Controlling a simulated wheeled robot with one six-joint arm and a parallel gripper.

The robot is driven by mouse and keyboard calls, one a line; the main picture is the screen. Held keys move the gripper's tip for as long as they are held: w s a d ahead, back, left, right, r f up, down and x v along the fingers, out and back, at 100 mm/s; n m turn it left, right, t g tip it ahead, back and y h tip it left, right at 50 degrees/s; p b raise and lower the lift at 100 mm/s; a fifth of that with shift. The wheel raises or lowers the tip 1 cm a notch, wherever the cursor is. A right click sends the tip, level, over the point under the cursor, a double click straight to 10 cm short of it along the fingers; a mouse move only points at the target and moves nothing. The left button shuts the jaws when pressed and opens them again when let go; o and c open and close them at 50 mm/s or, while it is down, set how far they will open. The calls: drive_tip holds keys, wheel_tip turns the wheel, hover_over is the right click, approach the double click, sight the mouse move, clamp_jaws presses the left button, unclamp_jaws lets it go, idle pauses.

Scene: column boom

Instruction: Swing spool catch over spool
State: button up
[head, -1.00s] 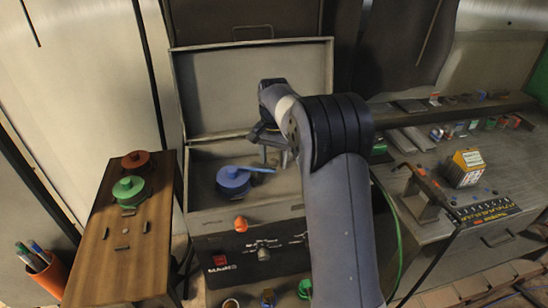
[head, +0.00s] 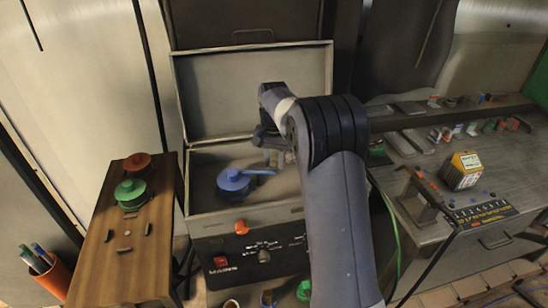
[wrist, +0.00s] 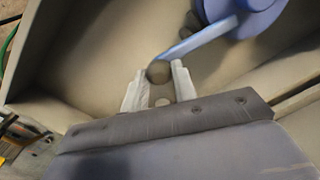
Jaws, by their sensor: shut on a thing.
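The blue spool (head: 234,186) sits in the open grey case; part of it shows at the top of the wrist view (wrist: 246,14). The spool catch (head: 262,172) is a blue lever that reaches from the top of the spool out to the right. In the wrist view the lever (wrist: 196,40) ends in a round grey-brown knob (wrist: 158,72). My gripper (wrist: 159,86) is shut on this knob, with one pale finger on each side. In the head view my gripper (head: 272,160) is partly hidden by my arm.
The raised case lid (head: 250,95) stands behind. A wooden stand (head: 120,255) at left holds a green spool (head: 130,194) and a red spool (head: 137,162). An orange knob (head: 241,227) is on the case front. A cluttered bench (head: 430,225) is at right.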

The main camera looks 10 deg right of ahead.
drive_tip(key=shift+w+n+p, duration=0.45)
drive_tip(key=shift+w+n, duration=0.05)
drive_tip(key=shift+n, duration=0.6)
drive_tip(key=o, duration=1)
drive_tip(key=shift+r, duration=0.15)
wheel_tip(320, 180, up, 11)
drive_tip(key=shift+f+b, duration=0.2)
drive_tip(key=shift+b, duration=0.1)
